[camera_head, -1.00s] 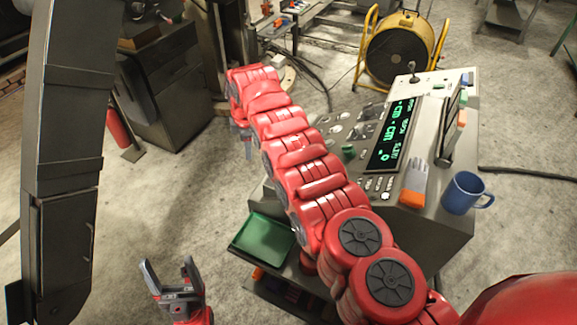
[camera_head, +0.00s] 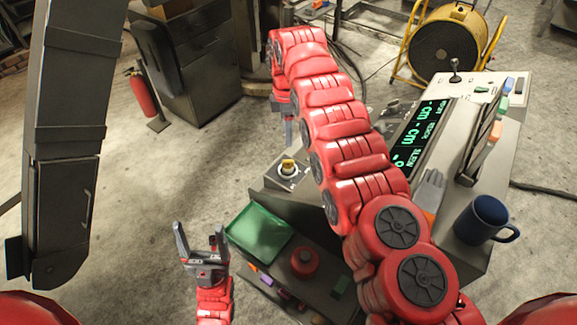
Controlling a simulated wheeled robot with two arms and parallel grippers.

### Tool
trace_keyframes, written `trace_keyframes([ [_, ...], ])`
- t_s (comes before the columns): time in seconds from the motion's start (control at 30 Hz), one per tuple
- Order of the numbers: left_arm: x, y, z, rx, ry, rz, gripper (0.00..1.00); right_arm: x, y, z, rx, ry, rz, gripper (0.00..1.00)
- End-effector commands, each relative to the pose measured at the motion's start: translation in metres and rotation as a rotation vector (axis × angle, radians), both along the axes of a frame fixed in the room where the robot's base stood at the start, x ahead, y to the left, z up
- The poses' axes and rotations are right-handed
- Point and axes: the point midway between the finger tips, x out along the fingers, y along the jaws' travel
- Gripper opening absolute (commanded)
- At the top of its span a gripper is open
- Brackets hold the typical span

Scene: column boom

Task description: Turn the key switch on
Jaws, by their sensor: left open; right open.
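The key switch (camera_head: 287,168), a yellow-and-grey knob on a light plate, sits on the near left corner of the console (camera_head: 268,184). My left gripper (camera_head: 200,236) is open and empty, fingers pointing up in the picture, lower left of the switch and beside the green tray. My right arm crosses over the console from the lower right. Its gripper (camera_head: 288,132) points down just above the switch in the picture, seen edge-on and partly hidden by the arm; the gap between its fingers does not show clearly. I cannot tell whether it touches the switch.
A green tray (camera_head: 258,242) and a red round part (camera_head: 305,262) are below the console's near side. A blue mug (camera_head: 484,219), a glove (camera_head: 430,188), and a lit display (camera_head: 420,134) are on the console. A yellow fan (camera_head: 445,48) stands behind.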

Motion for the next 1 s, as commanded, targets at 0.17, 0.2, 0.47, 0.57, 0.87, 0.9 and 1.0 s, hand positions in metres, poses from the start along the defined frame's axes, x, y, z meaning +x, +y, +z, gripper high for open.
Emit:
trace_keyframes([
  [0.17, 0.000, 0.000, -0.045, 0.000, 0.000, 0.000, 0.77, 0.000, -0.001, -0.041, 0.000, 0.001, -0.002, 0.47],
  [0.2, 0.000, 0.000, -0.053, 0.000, 0.000, 0.000, 0.77, 0.000, -0.001, -0.047, 0.000, 0.002, -0.002, 0.47],
  [0.47, 0.000, 0.000, -0.090, 0.000, 0.000, 0.000, 0.77, 0.000, -0.001, -0.094, 0.000, 0.000, -0.001, 0.47],
  [0.57, 0.000, 0.000, -0.105, 0.000, 0.000, 0.000, 0.77, 0.000, -0.001, -0.107, 0.000, 0.000, -0.002, 0.47],
  [0.87, 0.000, 0.000, -0.101, 0.000, 0.000, 0.000, 0.77, 0.001, -0.001, -0.127, 0.000, -0.001, -0.002, 0.47],
  [0.9, 0.000, 0.000, -0.101, 0.000, 0.000, 0.000, 0.77, 0.001, -0.001, -0.127, 0.000, -0.002, -0.002, 0.47],
  [1.0, 0.000, 0.000, -0.101, 0.000, 0.000, 0.000, 0.77, 0.001, -0.001, -0.127, 0.000, -0.001, -0.002, 0.47],
])
